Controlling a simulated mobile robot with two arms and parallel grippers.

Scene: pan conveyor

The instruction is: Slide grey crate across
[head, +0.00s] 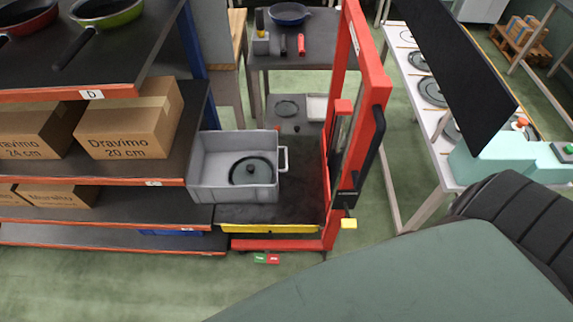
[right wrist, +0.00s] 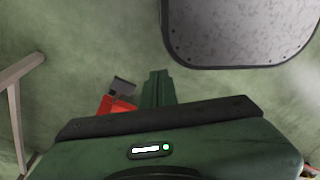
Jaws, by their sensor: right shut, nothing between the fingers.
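The grey crate (head: 196,165) stands upright in the head view, with a dark round lid (head: 250,180) inside and a light handle on its right side. Its left side is at the right end of the middle shelf level (head: 130,170). The rest is over the dark platform of the red lift cart (head: 300,200); I cannot tell how its weight is shared. My right gripper (right wrist: 157,75) shows in the right wrist view, shut and empty over green floor, away from the crate. My left gripper is not in view.
Cardboard boxes (head: 130,120) sit on the shelf left of the crate. The cart's red upright frame (head: 372,80) stands right of it. A white table with dark lids (head: 440,150) is farther right. A dark table (head: 320,50) stands behind.

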